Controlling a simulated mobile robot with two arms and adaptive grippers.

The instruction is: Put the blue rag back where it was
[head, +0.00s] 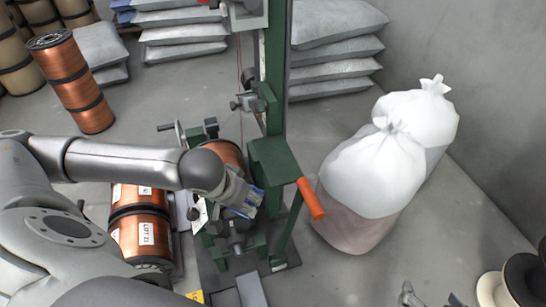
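My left arm reaches in from the left to the green winding machine (273,155). My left gripper (243,198) is at the machine's lower part, in front of a copper spool (226,152) mounted there. Small blue patches, seemingly the blue rag (239,212), show at the gripper's fingers. The gripper and arm cover much of this spot, so I cannot tell whether the fingers grip the cloth or only touch it. Two grey tips at the bottom edge look like my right gripper (432,300), spread apart with nothing visible between them; the rest is out of frame.
An orange handle (310,198) sticks out from the machine's right side. White tied sacks (372,175) stand right of it. Copper spools labelled LOT (140,222) lie left of it. Another copper spool (72,82) stands at the back left. Grey bags (335,45) are stacked behind.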

